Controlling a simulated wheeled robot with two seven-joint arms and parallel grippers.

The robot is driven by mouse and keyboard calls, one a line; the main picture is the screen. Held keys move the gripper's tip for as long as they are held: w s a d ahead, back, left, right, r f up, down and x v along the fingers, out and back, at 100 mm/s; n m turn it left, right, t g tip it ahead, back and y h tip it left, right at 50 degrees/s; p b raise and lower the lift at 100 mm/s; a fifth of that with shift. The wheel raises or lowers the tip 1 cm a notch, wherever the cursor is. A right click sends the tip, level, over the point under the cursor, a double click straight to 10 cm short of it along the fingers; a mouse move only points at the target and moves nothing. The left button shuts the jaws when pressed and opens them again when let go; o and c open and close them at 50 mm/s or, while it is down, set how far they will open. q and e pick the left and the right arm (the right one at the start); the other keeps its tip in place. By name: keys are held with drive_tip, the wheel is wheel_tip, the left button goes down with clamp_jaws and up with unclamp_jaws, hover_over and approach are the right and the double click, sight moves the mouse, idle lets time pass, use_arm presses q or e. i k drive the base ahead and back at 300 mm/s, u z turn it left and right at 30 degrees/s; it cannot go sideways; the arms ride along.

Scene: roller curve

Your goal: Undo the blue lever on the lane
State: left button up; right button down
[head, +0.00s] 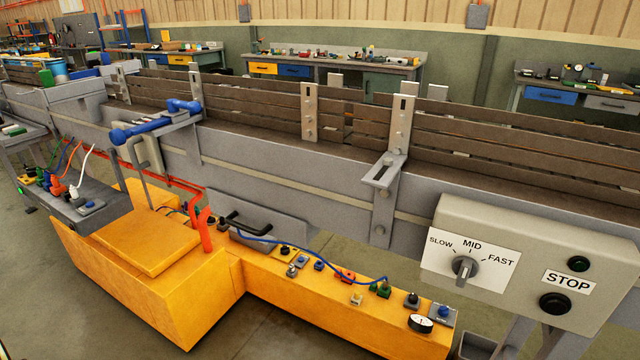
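The blue lever (150,128) is on the near side of the lane (270,165), in the left part of the head view. It is a long blue bar with a thick rounded end at the left, lying along a flat grey bracket arm. A shorter blue piece (183,105) sits just above its right end, near an upright slotted plate (196,84). I cannot tell exactly how the two blue pieces join. Neither of my grippers is in view.
A similar slotted bracket (383,177) without a blue lever stands farther right. A control box (540,250) with a speed dial and a STOP label is at the right. Below the lane are a yellow housing (150,290) with switches and a grey panel with cables.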

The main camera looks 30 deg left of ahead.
sight(173, 105)
drive_tip(key=u, duration=2.4)
drive_tip(key=i, duration=1.2)
drive_tip(key=z, duration=0.6)
